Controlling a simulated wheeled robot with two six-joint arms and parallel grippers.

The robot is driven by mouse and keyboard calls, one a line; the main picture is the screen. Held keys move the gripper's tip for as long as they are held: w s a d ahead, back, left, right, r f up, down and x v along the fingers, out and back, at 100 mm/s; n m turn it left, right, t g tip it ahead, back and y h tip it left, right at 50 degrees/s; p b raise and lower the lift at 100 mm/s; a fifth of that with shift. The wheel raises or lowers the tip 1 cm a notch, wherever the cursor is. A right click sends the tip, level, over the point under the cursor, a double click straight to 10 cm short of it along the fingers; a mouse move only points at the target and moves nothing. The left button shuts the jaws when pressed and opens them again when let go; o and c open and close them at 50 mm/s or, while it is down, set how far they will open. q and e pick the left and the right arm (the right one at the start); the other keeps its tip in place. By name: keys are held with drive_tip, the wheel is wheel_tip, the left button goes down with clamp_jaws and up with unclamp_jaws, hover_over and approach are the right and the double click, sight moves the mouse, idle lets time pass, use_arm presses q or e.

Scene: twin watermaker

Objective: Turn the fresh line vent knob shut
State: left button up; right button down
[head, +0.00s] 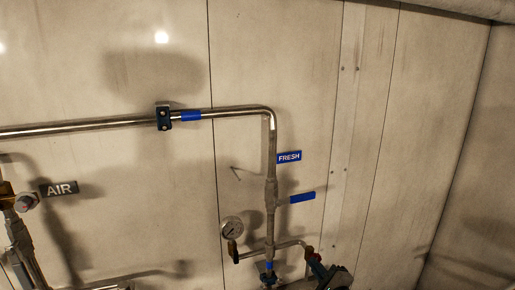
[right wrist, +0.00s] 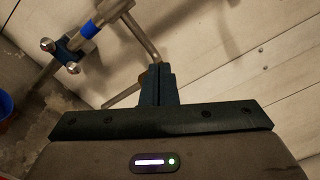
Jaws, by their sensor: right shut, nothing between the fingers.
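The FRESH label (head: 289,156) marks a vertical steel pipe (head: 271,220) on the wall in the head view. A thin side branch (head: 288,243) leaves it low down and bends down at its right end. A small reddish part (head: 316,258) shows by that end and may be the vent knob; its setting cannot be told. My right gripper (head: 314,262) is there, at the bottom of the head view. In the right wrist view its fingers (right wrist: 160,84) are shut together, and the branch pipe (right wrist: 142,38) runs behind their tips. The knob is mostly hidden. My left gripper is not in view.
A blue lever (head: 302,197) sticks out right of the pipe. A gauge (head: 232,229) stands left of it. The AIR label (head: 59,188) and its fittings are far left. A blue object (right wrist: 5,104) shows at the left edge in the wrist view. The right wall panels are bare.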

drive_tip(key=v, duration=0.4)
drive_tip(key=shift+s+r+p, duration=0.1)
drive_tip(key=shift+s+p, duration=0.1)
drive_tip(key=shift+p, duration=0.2)
